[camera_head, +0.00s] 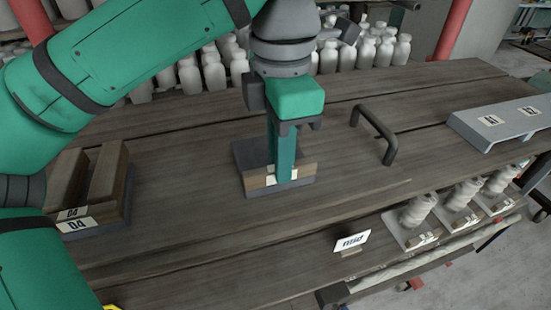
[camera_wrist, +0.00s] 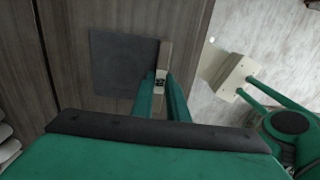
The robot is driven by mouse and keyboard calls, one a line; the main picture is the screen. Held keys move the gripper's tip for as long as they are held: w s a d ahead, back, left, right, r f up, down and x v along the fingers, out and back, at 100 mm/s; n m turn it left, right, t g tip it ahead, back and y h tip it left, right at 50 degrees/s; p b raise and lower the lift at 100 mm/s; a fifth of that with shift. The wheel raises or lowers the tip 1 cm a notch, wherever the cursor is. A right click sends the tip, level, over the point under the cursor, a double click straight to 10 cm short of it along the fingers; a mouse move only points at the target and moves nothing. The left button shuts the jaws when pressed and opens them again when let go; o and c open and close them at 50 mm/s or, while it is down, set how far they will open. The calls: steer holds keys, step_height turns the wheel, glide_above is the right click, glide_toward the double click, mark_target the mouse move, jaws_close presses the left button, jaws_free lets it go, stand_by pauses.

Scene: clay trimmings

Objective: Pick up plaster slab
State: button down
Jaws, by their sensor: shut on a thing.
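My gripper (camera_head: 282,163) points down at the middle of the bench. It is shut on a brown wooden bar (camera_head: 257,182) with a pale label, with one finger on each side of the bar. The bar stands along the front edge of a flat dark grey square plate (camera_head: 244,153). In the wrist view the bar (camera_wrist: 166,52) runs along the right side of the plate (camera_wrist: 122,62), between my fingertips (camera_wrist: 163,90). I cannot make out a pale plaster slab; the fingers hide part of the bar.
A holder labelled D4 (camera_head: 75,225) with wooden bars is at left. A black handle (camera_head: 377,134) stands right of my gripper. A grey rack (camera_head: 500,122) is at far right. Wrapped pale objects (camera_head: 416,211) line the front right, near a small sign (camera_head: 352,241). White bottles (camera_head: 330,58) stand behind.

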step_height(320, 180, up, 10)
stand_by(0.5)
steer(key=shift+w+d, duration=0.1)
